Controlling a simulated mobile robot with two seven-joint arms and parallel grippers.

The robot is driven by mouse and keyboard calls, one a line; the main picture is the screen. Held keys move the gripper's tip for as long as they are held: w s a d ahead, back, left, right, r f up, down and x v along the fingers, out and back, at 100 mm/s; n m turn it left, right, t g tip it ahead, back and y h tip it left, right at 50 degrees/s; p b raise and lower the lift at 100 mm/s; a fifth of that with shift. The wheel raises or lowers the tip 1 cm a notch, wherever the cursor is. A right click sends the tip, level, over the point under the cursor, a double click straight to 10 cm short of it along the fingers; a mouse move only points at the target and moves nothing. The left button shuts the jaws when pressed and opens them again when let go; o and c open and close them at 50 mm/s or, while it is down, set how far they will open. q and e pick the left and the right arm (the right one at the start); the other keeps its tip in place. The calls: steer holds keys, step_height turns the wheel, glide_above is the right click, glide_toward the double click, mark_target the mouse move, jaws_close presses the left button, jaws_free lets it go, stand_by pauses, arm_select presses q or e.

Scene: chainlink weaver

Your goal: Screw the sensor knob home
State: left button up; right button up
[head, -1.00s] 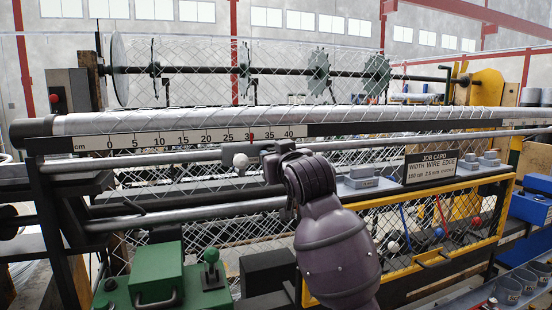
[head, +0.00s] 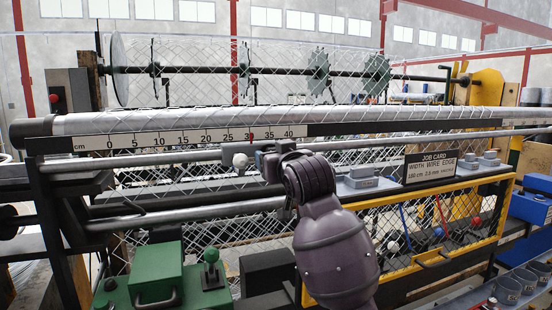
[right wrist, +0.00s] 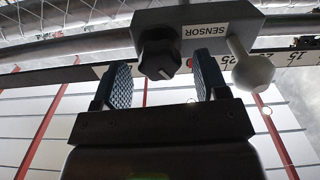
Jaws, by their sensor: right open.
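The sensor block (right wrist: 200,30), labelled SENSOR, sits on the rail in the right wrist view; it is also in the head view (head: 267,155), partly behind my right arm. Its black lobed knob (right wrist: 158,52) has a white mark and faces my right gripper (right wrist: 163,72). The two padded fingers are open, one on each side of the knob, with visible gaps. The knob is at the fingertips' level or just beyond; exact depth is unclear. A pale ball handle (right wrist: 252,70) sticks out beside the right finger. In the head view my right wrist hides the knob. My left gripper is not in view.
A centimetre scale (head: 190,139) runs along the machine, with a red pointer near 30. Long rails and wire mesh lie around the sensor. A green box (head: 155,272) with a lever is front left; a job card (head: 431,167) stands to the right.

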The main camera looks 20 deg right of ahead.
steer(key=s+b, duration=0.2)
steer(key=s, duration=0.9)
steer(key=shift+d, duration=0.2)
steer(key=shift+w, duration=0.1)
